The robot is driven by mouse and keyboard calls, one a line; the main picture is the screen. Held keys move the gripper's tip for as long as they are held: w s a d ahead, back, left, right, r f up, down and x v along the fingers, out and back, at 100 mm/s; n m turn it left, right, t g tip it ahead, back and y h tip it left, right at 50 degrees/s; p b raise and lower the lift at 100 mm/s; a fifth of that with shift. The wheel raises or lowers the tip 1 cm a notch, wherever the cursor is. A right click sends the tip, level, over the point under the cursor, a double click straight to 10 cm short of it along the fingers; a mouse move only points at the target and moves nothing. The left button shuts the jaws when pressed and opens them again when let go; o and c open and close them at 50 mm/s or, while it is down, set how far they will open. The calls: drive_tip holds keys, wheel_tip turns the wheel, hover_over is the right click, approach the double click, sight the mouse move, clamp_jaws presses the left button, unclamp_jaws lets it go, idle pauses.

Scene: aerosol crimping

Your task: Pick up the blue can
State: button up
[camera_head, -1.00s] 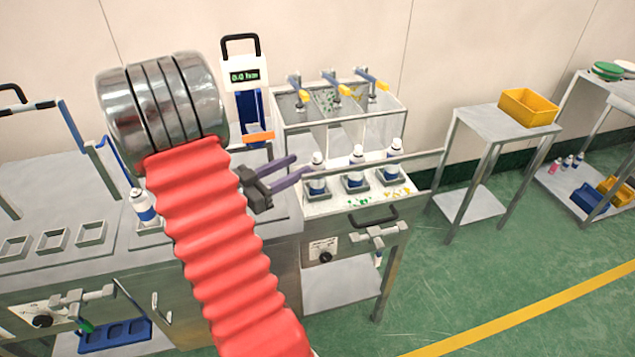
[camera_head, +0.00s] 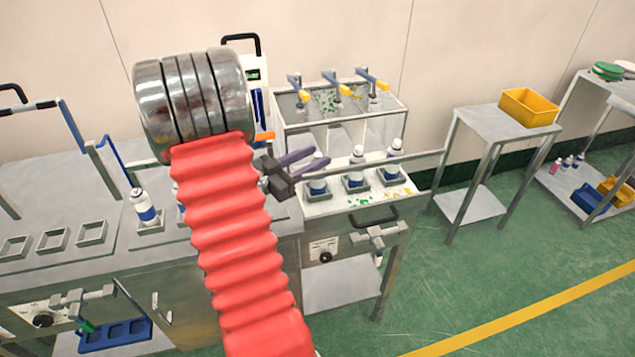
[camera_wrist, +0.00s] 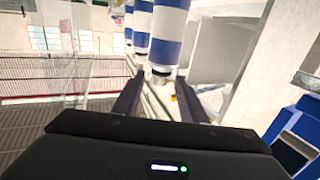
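Blue-and-white cans stand in square holders on the filling bench: a left one (camera_head: 318,186), a middle one (camera_head: 356,172) and a right one (camera_head: 393,160). My gripper (camera_head: 318,161) is open at the left can, its purple fingers level with the can's upper part. In the wrist view a blue-and-white can (camera_wrist: 168,40) stands between and beyond the open fingers (camera_wrist: 160,95), with others lined up behind it. I cannot tell whether the fingers touch the can. Another blue-and-white can (camera_head: 144,208) stands in a holder on the left bench.
A clear-walled frame with yellow-handled valves (camera_head: 340,95) stands behind the cans. A metal rail (camera_head: 415,158) runs close to them. A blue tray (camera_head: 115,335) lies on the lower left shelf. A side table (camera_head: 492,122) holds a yellow bin (camera_head: 529,107).

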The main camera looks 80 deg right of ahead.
drive_tip(key=shift+x, duration=0.9)
clamp_jaws()
idle(0.4)
